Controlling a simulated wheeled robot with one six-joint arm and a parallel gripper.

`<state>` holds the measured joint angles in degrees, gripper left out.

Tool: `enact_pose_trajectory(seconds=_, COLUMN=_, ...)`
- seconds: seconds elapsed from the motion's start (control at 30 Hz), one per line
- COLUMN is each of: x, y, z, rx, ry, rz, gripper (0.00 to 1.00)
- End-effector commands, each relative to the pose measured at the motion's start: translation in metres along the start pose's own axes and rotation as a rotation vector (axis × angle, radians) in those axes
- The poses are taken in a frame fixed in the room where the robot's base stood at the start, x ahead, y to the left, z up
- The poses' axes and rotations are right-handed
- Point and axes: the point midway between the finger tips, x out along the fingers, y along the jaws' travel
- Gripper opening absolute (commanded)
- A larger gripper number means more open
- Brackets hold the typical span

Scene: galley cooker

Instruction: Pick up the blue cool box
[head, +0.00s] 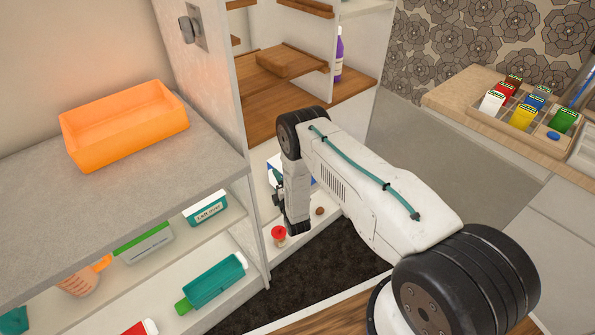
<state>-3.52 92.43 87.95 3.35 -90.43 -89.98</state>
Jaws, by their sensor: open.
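A blue and white box (274,171), which looks like the blue cool box, sits on the low white shelf of the cabinet in the middle. Its white part and small blue parts show on either side of my arm; the rest is hidden. My gripper (277,190) is in front of the box at the end of my arm, small and partly hidden. It is open, and I see nothing held in it. I cannot tell whether it touches the box.
A red-capped jar (278,235) and a small brown round item (319,211) are near my gripper. The cabinet's side panel (230,110) stands close on the left. An orange tray (125,120) lies on the grey counter. Cartons (523,115) stand in a divided tray at right.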

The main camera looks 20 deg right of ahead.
Motion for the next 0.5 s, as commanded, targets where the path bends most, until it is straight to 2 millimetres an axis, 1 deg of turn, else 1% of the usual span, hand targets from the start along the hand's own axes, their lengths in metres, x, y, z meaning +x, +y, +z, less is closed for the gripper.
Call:
enact_pose_trajectory(seconds=0.17, x=0.0, y=-0.0003, z=-0.0013, rx=0.0, ry=0.002, rz=-0.001, gripper=0.84)
enact_pose_trajectory(seconds=0.2, x=0.0, y=-0.0003, z=-0.0014, rx=0.0, ry=0.002, rz=-0.001, gripper=0.78)
enact_pose_trajectory(seconds=0.23, x=-0.0001, y=-0.0003, z=-0.0015, rx=0.0, ry=0.002, rz=-0.001, gripper=0.7)
enact_pose_trajectory(seconds=0.33, x=-0.0002, y=-0.0004, z=-0.0016, rx=0.0, ry=0.002, rz=-0.001, gripper=0.42)
enact_pose_trajectory(seconds=0.37, x=-0.0002, y=-0.0004, z=-0.0017, rx=0.0, ry=0.002, rz=-0.001, gripper=0.39)
enact_pose_trajectory(seconds=0.5, x=0.0, y=0.0, z=-0.0018, rx=0.0, ry=0.002, rz=0.0, gripper=0.39)
